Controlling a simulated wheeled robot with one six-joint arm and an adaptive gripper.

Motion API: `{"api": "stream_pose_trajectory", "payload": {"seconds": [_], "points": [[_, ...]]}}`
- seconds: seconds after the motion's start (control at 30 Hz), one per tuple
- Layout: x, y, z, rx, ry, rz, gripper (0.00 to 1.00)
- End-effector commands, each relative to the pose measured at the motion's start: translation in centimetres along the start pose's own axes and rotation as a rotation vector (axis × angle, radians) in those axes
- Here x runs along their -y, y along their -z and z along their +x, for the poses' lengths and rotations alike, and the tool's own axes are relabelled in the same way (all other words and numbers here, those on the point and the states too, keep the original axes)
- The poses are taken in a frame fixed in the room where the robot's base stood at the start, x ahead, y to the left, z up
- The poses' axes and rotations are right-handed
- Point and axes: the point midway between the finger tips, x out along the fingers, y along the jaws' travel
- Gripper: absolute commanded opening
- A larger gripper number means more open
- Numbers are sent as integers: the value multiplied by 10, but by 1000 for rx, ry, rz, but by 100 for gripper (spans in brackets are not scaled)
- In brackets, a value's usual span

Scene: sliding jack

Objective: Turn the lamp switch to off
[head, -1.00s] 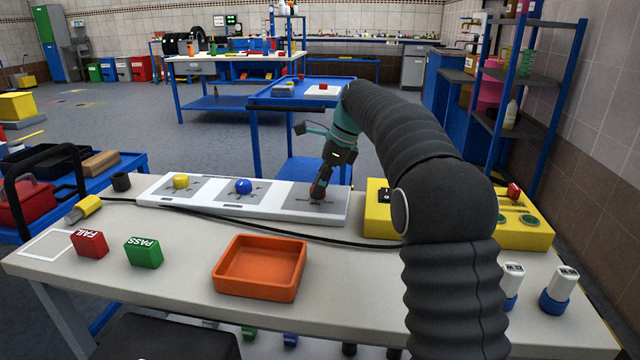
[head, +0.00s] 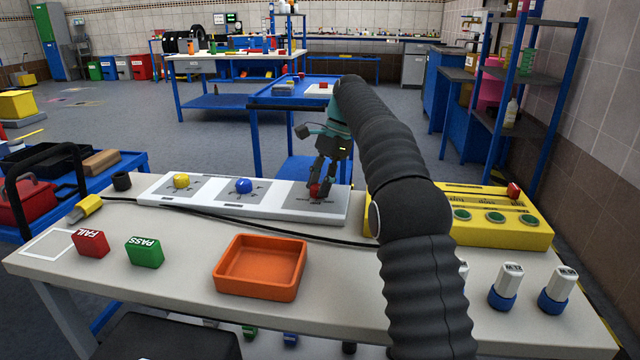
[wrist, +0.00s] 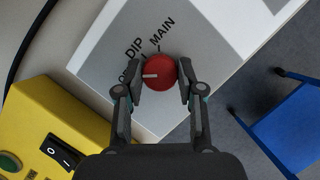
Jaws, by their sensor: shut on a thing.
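The lamp switch is a round red knob (wrist: 162,72) on a grey plate, the right-hand of the knobs on the long white panel (head: 152,192); in the head view the knob (head: 315,190) shows below my fingers. Its white pointer mark points left in the wrist view, toward a label starting with "O" that my left finger partly hides. The labels "DIP" and "MAIN" are readable above the knob. My gripper (wrist: 161,78) is shut on the red knob, one finger on each side. In the head view my gripper (head: 322,176) points down at the panel.
A yellow knob (head: 181,180) and a blue knob (head: 243,185) sit left on the same panel. A yellow control box (head: 500,232) with green buttons stands close on the right. An orange tray (head: 260,268) and a black cable lie in front.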

Motion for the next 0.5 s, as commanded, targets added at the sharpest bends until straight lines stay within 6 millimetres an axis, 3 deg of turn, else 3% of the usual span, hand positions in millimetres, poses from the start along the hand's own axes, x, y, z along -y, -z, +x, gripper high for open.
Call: {"api": "stream_pose_trajectory", "payload": {"seconds": [0.5], "points": [[0, -1, 0, 0, -15, -36, 3]]}}
